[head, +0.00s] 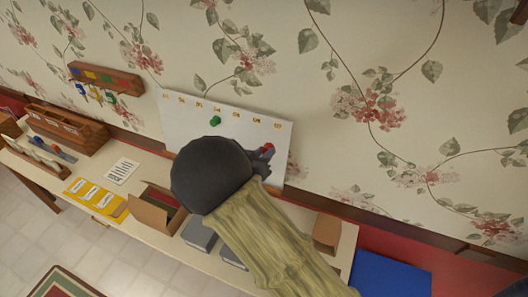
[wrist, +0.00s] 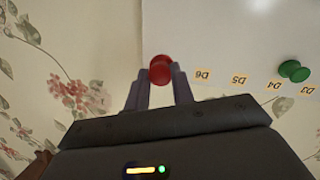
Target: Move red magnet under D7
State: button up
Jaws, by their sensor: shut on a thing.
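The red magnet (head: 268,147) is at the right end of the white board (head: 180,122), just below the last label of the top row, D7 (head: 277,128). My gripper (head: 263,152) is shut on it. In the wrist view the red magnet (wrist: 161,68) sits between the two fingertips (wrist: 160,76), to the left of the D6 label (wrist: 203,76). The D7 label does not show in the wrist view. I cannot tell whether the magnet touches the board. A green magnet (head: 215,121) is on the board, below the D4 label (head: 217,110).
A long table stands below the board with an open cardboard box (head: 153,213), yellow folders (head: 103,202), a paper sheet (head: 122,171) and a wooden organizer (head: 68,129). A key rack (head: 105,78) hangs left of the board. My arm hides the board's lower middle.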

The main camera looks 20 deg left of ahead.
jog(key=shift+w+a, duration=0.1)
jog(key=shift+w, duration=0.05)
jog(key=shift+b+x, duration=0.5)
jog(key=shift+x, duration=0.8)
jog(key=shift+a+x, duration=0.15)
jog(key=shift+x, duration=0.6)
jog(key=shift+a+x, duration=0.15)
jog(key=shift+x, duration=0.6)
jog(key=shift+w, duration=0.3)
jog(key=o, duration=1.6)
